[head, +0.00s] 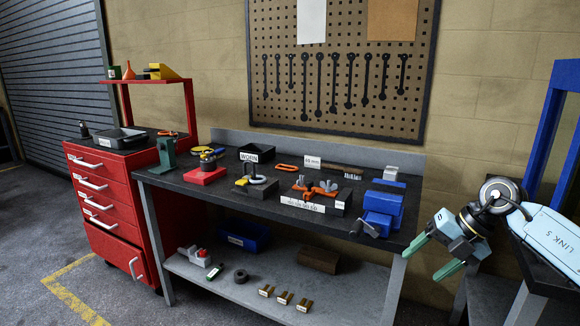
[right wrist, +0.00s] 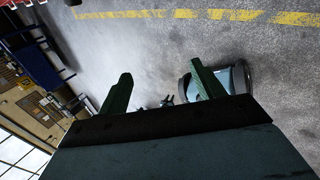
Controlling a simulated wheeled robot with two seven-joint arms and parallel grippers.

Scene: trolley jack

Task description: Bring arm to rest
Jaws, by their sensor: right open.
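My right gripper (head: 431,258) hangs in the air off the right end of the workbench (head: 349,217). Its two green fingers are apart, with nothing between them, and point down and left. In the right wrist view the same fingers (right wrist: 163,88) stand wide apart over grey floor (right wrist: 150,60). The gripper touches nothing that I can see. My left gripper is not in either view.
A blue vise (head: 382,210) sits at the bench's right end, close to the right gripper. Several tools cover the bench top. A red cabinet (head: 137,190) stands left. A blue frame (head: 552,115) stands at the right, behind my right arm. Open floor lies front left.

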